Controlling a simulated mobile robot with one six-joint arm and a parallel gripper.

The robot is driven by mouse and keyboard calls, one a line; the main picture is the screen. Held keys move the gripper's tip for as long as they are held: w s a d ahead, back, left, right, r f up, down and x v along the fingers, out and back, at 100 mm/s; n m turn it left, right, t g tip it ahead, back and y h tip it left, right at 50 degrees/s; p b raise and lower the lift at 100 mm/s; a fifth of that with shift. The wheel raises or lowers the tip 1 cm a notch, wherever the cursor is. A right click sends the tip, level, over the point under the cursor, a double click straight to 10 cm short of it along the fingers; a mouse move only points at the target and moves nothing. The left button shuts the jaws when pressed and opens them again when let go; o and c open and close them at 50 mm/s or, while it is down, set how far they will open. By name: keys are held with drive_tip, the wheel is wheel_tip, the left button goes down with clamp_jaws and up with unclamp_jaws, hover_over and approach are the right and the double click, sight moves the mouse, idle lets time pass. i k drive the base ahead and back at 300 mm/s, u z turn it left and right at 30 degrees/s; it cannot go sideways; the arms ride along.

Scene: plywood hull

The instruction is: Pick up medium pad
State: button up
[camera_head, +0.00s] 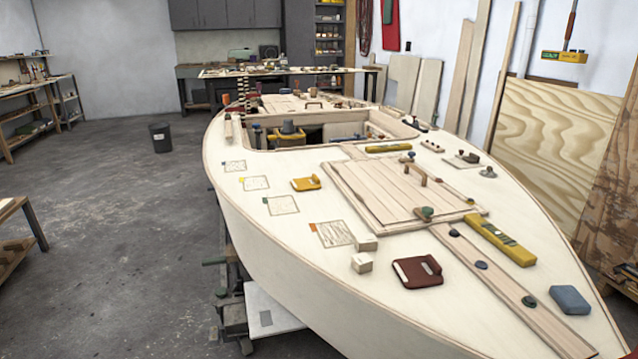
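Three pad-like blocks lie apart on the pale plywood deck (300,262). A dark red one (418,282) with a light patch lies in the front middle. A grey-blue one (570,300) lies at the front right, near the hull's edge. A smaller yellow one (306,183) lies at the left, beside the hatch. I cannot tell from any readable marking which is the medium pad. My gripper is not in view.
A yellow level (500,240) and dark round knobs (481,265) lie along the centre plank. A raised slatted hatch (385,190) and an open cockpit (320,132) lie behind.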

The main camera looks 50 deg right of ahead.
sight(312, 182)
drive_tip(key=u, duration=0.05)
drive_tip(key=i, duration=1)
drive_tip(key=z, duration=0.05)
